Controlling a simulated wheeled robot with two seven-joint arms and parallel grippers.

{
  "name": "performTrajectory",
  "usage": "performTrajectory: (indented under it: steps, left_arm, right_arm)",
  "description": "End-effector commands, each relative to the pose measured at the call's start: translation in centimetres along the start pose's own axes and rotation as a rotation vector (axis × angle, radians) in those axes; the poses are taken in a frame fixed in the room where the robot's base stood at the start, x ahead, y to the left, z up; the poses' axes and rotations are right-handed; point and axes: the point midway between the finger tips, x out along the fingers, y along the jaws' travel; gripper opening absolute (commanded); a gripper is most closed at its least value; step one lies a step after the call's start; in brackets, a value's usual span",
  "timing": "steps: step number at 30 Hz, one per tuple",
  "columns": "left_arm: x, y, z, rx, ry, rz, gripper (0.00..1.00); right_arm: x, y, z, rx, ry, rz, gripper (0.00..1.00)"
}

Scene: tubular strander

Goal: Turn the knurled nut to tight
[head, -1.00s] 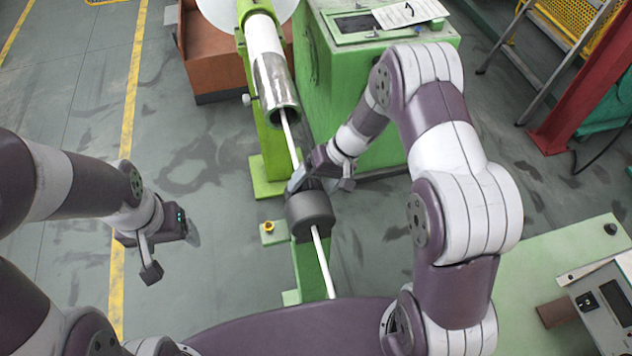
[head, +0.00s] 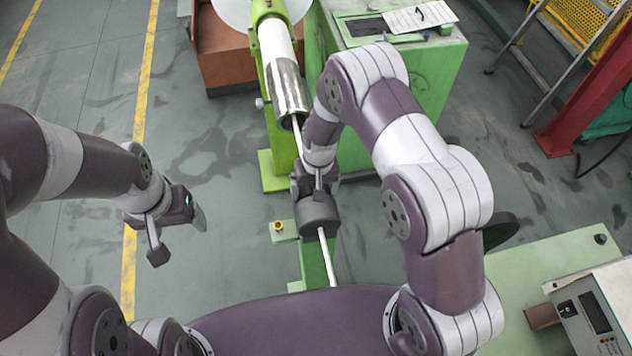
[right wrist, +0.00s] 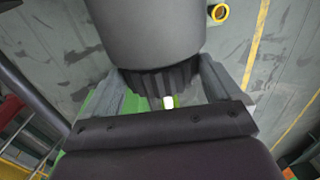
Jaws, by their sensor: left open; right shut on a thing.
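The knurled nut (right wrist: 160,82) is a dark ribbed ring at the end of a smooth grey cylinder (right wrist: 150,30) in the right wrist view. The two fingers of my right gripper (right wrist: 168,90) lie on either side of it, shut on it. In the head view the grey cylinder (head: 318,216) sits on a green stand, with a white rod through it. My right gripper (head: 316,186) is at its far end and hides the nut there. My left gripper (head: 179,234) is open and empty over the floor on the left.
A shiny tube (head: 284,88) on a green post stands beyond the nut, in line with the rod. A green cabinet (head: 425,75) is to its right. A small yellow ring (head: 278,227) sits left of the cylinder. The floor around my left gripper is clear.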

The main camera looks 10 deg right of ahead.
Motion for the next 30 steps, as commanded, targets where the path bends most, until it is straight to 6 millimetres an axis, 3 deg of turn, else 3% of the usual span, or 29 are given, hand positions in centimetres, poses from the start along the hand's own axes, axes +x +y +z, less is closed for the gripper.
performTrajectory:
  steps: [15, 16, 25, 30]
  left_arm:
    - [-0.2, 0.0, 0.0, 0.0, 0.0, 0.0, 0.77]
    - [-0.2, 0.0, 0.0, 0.0, 0.0, 0.0, 0.77]
    - [0.0, 0.0, 0.0, 0.0, 0.0, 0.0, 0.77]
    - [1.8, 0.0, 0.2, 0.0, 0.0, 0.0, 0.77]
  right_arm:
    - [0.3, 0.0, 0.2, 0.002, -0.005, 0.02, 0.61]
    - [0.3, 0.0, 0.2, 0.002, -0.005, 0.02, 1.0]
    - [-0.2, -0.1, 0.0, 0.001, -0.001, 0.019, 1.0]
    - [-2.7, -0.1, -0.1, 0.002, 0.004, 0.018, 1.0]
